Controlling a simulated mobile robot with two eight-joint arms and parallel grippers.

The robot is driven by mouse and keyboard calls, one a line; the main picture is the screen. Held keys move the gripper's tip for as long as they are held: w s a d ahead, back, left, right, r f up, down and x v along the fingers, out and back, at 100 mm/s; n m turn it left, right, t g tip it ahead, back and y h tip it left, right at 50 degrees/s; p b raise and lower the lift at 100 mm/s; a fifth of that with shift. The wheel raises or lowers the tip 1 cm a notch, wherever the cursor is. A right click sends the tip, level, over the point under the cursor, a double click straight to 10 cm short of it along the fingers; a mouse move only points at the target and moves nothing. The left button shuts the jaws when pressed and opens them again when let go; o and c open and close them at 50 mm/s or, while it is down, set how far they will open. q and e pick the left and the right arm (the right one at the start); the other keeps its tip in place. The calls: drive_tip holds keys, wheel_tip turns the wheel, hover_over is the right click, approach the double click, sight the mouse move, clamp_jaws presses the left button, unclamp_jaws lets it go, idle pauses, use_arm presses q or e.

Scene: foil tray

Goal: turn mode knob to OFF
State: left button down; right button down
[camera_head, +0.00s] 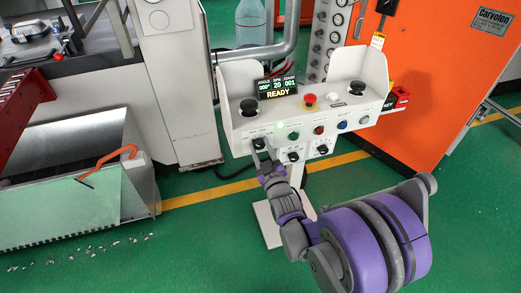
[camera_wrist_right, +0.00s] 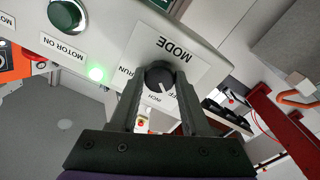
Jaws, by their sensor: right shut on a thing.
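The mode knob (camera_wrist_right: 159,74) is a round black knob on a pale plate marked MODE in the right wrist view. RUN is printed to its left, INCH below it, and a partly covered label, seemingly OFF, to its right. A light mark on the knob points down in that view, near INCH. My right gripper (camera_wrist_right: 160,84) is shut on the knob, one finger on each side. In the head view the mode knob (camera_head: 259,143) sits at the left end of the control panel's front face, and my right gripper (camera_head: 265,155) reaches it from below. My left gripper is not in view.
The control panel (camera_head: 235,95) carries a READY display (camera_head: 278,88), a red mushroom button (camera_head: 309,100) and several coloured buttons. Another black knob (camera_head: 293,156) lies close to the right of my gripper. An orange cabinet (camera_head: 440,80) stands behind right; green floor is open in front.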

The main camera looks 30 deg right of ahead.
drive_tip(key=shift+n, duration=0.7)
drive_tip(key=shift+c, duration=1.8)
unclamp_jaws()
drive_tip(key=v, duration=1)
drive_tip(key=shift+s, duration=0.4)
drive_tip(key=shift+a+f, duration=0.1)
drive_tip(key=shift+a, duration=0.05)
